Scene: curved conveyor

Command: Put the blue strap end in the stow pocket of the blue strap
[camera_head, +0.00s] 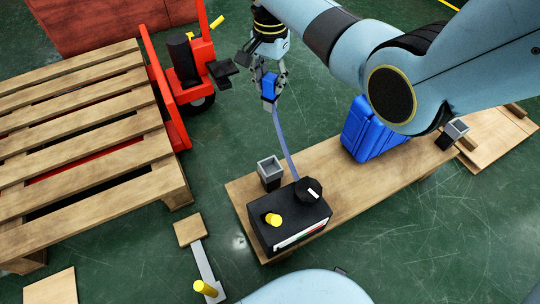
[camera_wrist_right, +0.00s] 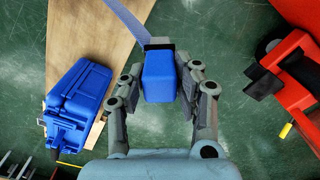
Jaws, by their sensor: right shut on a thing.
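My right gripper (camera_head: 269,82) is shut on the blue strap end (camera_head: 269,88), a blue block with a dark tip, and holds it in the air above the plank's far side. In the right wrist view the blue strap end (camera_wrist_right: 159,82) sits between both fingers. The blue strap (camera_head: 284,142) runs from it down to a black box (camera_head: 288,226) with a black knob. A grey open-topped square pocket (camera_head: 270,170) stands beside the box; its top opening is clear. A similar grey pocket (camera_head: 456,129) stands at the plank's right end. My left gripper is not in view.
A blue case (camera_head: 368,128) stands on the wooden plank (camera_head: 340,186), partly behind my right arm. A yellow knob (camera_head: 273,220) sticks up from the black box. A red pallet truck (camera_head: 169,97) and a wooden pallet (camera_head: 85,140) are at the left.

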